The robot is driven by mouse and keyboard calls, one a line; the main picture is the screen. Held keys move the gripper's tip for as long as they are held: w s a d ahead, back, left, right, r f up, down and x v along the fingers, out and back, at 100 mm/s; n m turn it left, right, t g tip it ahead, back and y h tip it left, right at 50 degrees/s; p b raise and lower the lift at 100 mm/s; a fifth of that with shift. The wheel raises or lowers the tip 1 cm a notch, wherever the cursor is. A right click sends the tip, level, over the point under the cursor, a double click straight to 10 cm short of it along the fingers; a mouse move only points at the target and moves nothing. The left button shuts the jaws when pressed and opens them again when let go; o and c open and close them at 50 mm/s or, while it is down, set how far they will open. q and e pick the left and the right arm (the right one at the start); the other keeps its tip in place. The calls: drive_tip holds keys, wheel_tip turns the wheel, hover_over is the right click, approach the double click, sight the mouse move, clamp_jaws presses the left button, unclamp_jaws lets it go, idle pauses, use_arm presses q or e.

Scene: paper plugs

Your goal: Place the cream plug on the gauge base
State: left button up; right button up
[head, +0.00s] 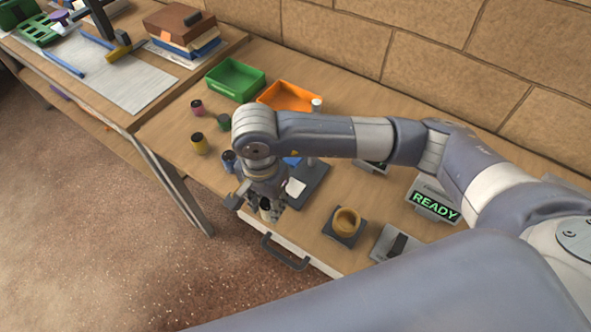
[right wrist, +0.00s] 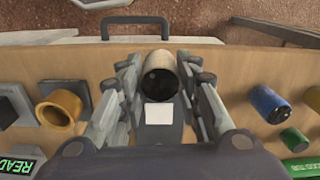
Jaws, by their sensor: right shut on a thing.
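The cream plug (right wrist: 161,72), with a dark round end face, is between the fingers of my right gripper (right wrist: 160,88) in the right wrist view. In the head view my right gripper (head: 266,207) points down near the table's front edge, with the plug (head: 265,213) partly hidden by the fingers. What looks like the gauge base (head: 314,186) is a dark plate with a white square, just behind and right of the gripper; my arm hides part of it. In the wrist view the white square (right wrist: 159,115) shows just below the plug. My left gripper is not in view.
Pink (head: 197,107), green (head: 224,122), yellow (head: 199,144) and blue (head: 228,161) plugs stand to the left. A green bin (head: 236,80) and orange bin (head: 290,96) are behind. A tan ring (head: 346,221) on a dark block and a READY display (head: 434,203) stand right.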

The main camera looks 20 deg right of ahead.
drive_tip(key=w+d, duration=0.1)
drive_tip(key=d, duration=0.1)
drive_tip(key=w+d+p, duration=0.1)
drive_tip(key=w+d, duration=0.1)
drive_tip(key=shift+w+d, duration=0.25)
drive_tip(key=shift+d, duration=0.05)
drive_tip(key=w+d+p, duration=0.2)
drive_tip(key=d, duration=0.1)
drive_tip(key=shift+w+r, duration=0.1)
drive_tip(key=shift+r, duration=0.05)
drive_tip(key=shift+d+f, duration=0.1)
drive_tip(key=shift+f, duration=0.25)
drive_tip(key=shift+w+f+p, duration=0.1)
drive_tip(key=shift+f+p, duration=0.2)
drive_tip(key=shift+f, duration=0.25)
drive_tip(key=shift+f, duration=0.1)
drive_tip(key=shift+f+b, duration=0.1)
drive_tip(key=shift+b, duration=0.25)
drive_tip(key=o, duration=0.9)
